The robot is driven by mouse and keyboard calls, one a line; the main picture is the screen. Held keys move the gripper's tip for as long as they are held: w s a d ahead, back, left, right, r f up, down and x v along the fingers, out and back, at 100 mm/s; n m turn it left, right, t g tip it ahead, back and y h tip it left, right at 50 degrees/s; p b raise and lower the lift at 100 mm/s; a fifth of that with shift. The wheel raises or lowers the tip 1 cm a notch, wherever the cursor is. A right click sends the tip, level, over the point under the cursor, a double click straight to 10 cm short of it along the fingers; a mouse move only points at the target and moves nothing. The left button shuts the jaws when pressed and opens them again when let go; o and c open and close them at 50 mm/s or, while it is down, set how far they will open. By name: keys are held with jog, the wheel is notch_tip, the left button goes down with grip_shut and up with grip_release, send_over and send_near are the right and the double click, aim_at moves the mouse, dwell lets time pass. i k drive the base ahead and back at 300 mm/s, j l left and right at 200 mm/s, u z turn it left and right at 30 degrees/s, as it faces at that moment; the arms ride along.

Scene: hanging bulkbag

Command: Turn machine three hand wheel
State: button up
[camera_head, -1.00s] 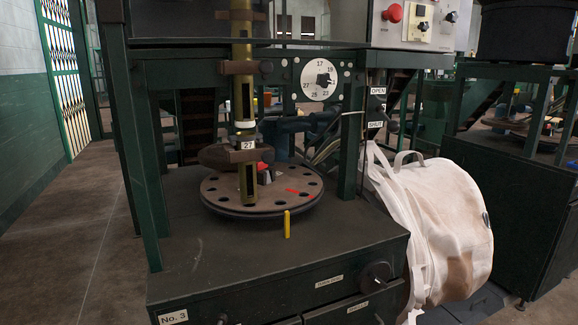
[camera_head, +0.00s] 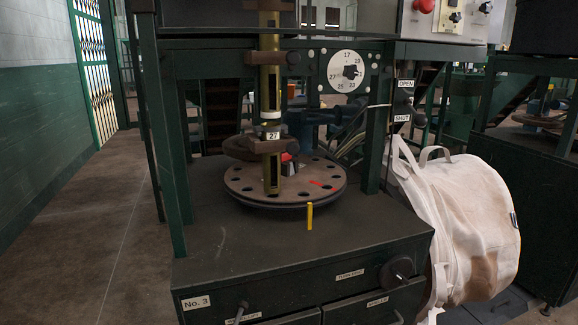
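Machine No. 3 stands in the middle of the view, with its white "No. 3" label (camera_head: 196,302) at the lower left of its dark green front. A dark round hand wheel or knob (camera_head: 397,272) sits on the right of that front, beside a small label (camera_head: 350,275) that seems to read "TURN DISC". On the machine top lies a round brown disc (camera_head: 240,181) with holes around its rim and a red mark. A brass column marked 27 (camera_head: 271,135) stands over the disc. A yellow pointer (camera_head: 309,216) stands at the disc's front edge. My gripper is not in view.
A white bulk bag (camera_head: 465,225) bulges at the machine's right side. A numbered dial (camera_head: 343,72) and OPEN and SHUT labels (camera_head: 401,118) are above. Small handles (camera_head: 237,312) show at the bottom edge. The floor (camera_head: 90,240) at left is clear.

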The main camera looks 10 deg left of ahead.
aim_at(396, 270)
jog(key=k+l+u, duration=0.1)
jog(key=l, duration=0.65)
jog(key=k+l+u, duration=0.15)
jog(key=l, duration=0.25)
jog(key=k+l, duration=0.1)
jog(key=l, duration=0.25)
jog(key=u, duration=0.05)
